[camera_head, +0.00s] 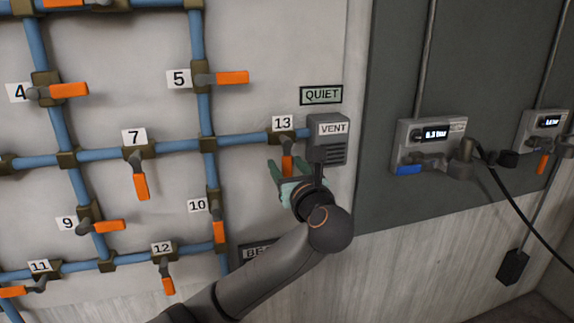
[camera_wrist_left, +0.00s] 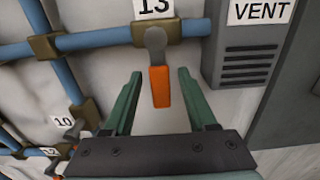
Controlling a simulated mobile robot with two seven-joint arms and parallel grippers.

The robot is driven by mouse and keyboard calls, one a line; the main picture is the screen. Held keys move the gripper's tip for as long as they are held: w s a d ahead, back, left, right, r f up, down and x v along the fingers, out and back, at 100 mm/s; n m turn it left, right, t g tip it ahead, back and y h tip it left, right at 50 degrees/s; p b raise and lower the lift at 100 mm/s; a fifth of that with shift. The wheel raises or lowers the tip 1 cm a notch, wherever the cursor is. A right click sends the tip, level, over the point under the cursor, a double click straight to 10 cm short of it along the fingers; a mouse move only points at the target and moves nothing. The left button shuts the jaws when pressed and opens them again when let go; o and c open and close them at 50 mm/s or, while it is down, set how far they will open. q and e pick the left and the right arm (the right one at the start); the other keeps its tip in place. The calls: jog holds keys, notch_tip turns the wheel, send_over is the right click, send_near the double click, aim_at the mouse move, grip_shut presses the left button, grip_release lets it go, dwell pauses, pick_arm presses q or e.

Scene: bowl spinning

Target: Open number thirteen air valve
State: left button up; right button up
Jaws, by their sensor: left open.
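The number thirteen valve has an orange handle (camera_head: 287,164) that hangs straight down from its brass-coloured body (camera_head: 281,137), below the label "13" and just left of the vent box. In the left wrist view the orange handle (camera_wrist_left: 160,86) points down between the two green fingers. My left gripper (camera_head: 287,174) is open, with one finger on each side of the handle. In the left wrist view the gripper (camera_wrist_left: 159,84) shows gaps on both sides, so it does not appear to touch the handle. My right gripper is not in view.
The grey vent box (camera_head: 327,145) stands close to the right of the gripper. Blue pipes carry other orange-handled valves, including number ten (camera_head: 218,229) below left and number five (camera_head: 230,78) above. A gauge box (camera_head: 427,145) with a cable is on the dark panel at right.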

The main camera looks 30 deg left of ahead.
pick_arm(q)
jog(key=shift+a, duration=0.1)
jog(key=shift+c, duration=0.3)
grip_shut()
dwell(1.1)
